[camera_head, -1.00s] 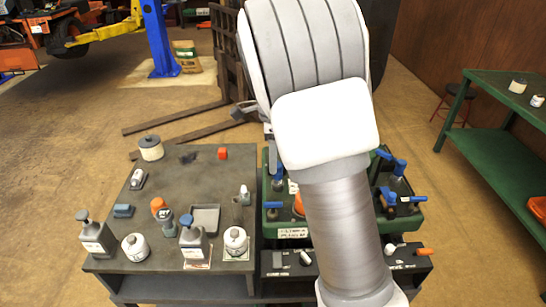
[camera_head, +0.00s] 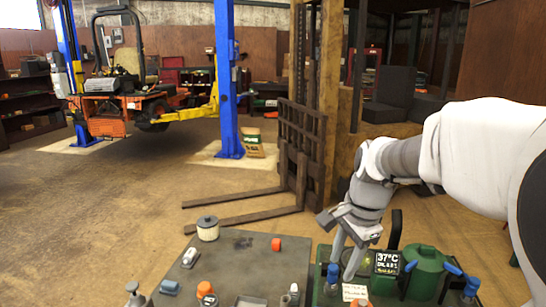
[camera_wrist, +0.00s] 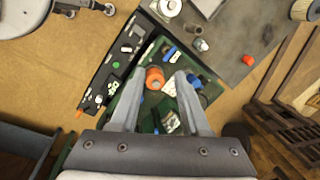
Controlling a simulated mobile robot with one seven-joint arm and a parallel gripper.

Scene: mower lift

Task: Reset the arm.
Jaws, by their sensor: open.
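My arm (camera_head: 480,150) comes in from the right in the head view and reaches toward the middle. My gripper (camera_head: 342,272) points down above the green unit (camera_head: 318,290) with blue-handled fittings. In the wrist view my gripper (camera_wrist: 161,74) has its two fingers spread apart with nothing held between them. An orange-topped part (camera_wrist: 154,78) lies beyond and between the fingertips, seen from above. Whether the fingertips touch anything on the green unit cannot be told.
A grey table (camera_head: 235,262) with a lidded jar (camera_head: 207,228) and small bottles stands left of the gripper. A wooden-framed forklift (camera_head: 300,150) stands behind; open floor lies left.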

